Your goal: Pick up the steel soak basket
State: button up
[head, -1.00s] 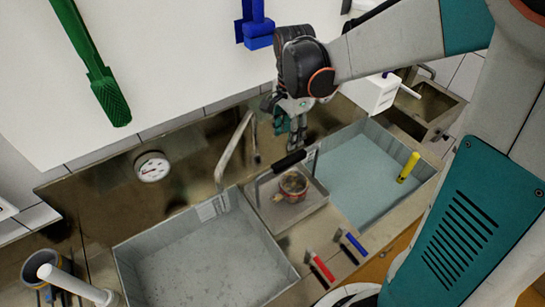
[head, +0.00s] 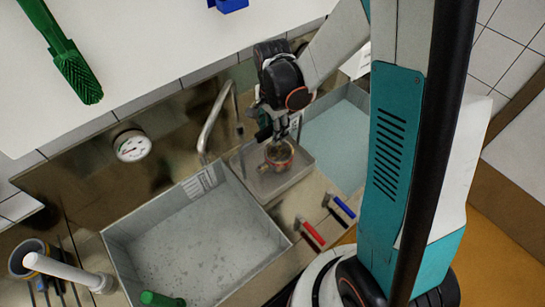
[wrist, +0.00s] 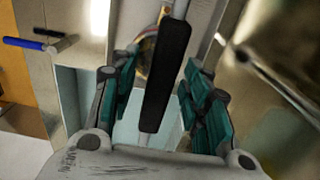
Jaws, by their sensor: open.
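The steel soak basket (head: 247,178) sits on the steel strip between the two basins, with a round brownish item (head: 279,155) in it. Its upright handle has a long black grip (wrist: 166,72), which shows in the wrist view. My gripper (head: 281,132) is right over the basket in the head view and mostly hides the handle. In the wrist view my gripper (wrist: 158,95) is open, with its teal-padded fingers on either side of the black grip. Gaps show between the grip and both fingers.
A large grey basin (head: 195,250) stands left of the basket, and a basin of pale blue liquid (head: 335,145) stands right. A curved steel tap (head: 212,118) rises behind it. Red (head: 310,232) and blue (head: 342,207) valve levers are in front. A dial gauge (head: 131,146) is at the back.

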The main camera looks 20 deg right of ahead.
grip_shut()
dwell(0.3)
